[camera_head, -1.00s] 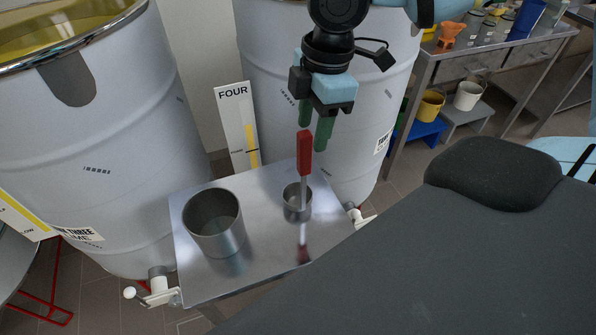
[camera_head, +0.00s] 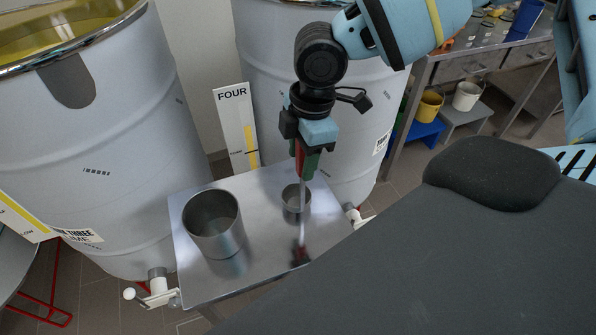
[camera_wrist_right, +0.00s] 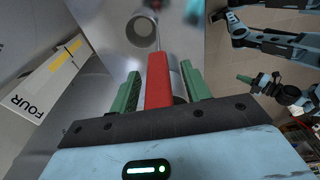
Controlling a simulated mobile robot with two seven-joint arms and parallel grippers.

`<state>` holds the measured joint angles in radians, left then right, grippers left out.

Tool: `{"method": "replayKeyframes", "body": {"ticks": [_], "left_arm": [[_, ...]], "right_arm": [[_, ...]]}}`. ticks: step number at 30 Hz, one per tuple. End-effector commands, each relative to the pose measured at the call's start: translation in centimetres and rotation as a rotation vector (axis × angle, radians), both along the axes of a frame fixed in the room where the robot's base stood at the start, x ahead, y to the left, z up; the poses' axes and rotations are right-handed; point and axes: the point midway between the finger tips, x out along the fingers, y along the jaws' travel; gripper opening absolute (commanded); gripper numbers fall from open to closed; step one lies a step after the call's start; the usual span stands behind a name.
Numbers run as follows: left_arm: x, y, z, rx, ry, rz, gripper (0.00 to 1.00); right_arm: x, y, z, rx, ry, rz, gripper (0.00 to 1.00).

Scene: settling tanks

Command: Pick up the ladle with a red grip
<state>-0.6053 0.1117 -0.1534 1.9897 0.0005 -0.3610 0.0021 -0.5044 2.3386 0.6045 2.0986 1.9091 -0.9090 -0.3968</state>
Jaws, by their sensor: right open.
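In the right wrist view the red grip (camera_wrist_right: 158,82) stands between the two open fingers of my right gripper (camera_wrist_right: 160,70), with a gap showing on each side. My left gripper (camera_wrist_right: 246,79) shows small at the right of that view; its opening is unclear.
A larger metal pot (camera_head: 213,225) stands left of the cup on the small steel table (camera_head: 262,265). Large pale tanks (camera_head: 105,150) flank the table at left and behind. A sign reading FOUR (camera_head: 236,125) stands behind it. A workbench (camera_head: 490,55) is at the back right.

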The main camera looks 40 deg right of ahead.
Motion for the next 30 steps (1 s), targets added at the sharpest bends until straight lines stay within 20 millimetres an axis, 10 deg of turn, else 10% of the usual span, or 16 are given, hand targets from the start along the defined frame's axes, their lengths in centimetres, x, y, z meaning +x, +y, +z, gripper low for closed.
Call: {"method": "replayKeyframes", "body": {"ticks": [13,30], "left_arm": [[0.1,0.0,0.1,0.0,-0.002,-0.001,0.0],[-0.2,0.0,-0.3,0.0,0.006,-0.001,0.0]], "right_arm": [[0.0,0.0,0.0,0.0,0.0,0.0,0.0],[0.1,0.0,2.4,0.001,-0.004,0.001,0.0]]}}
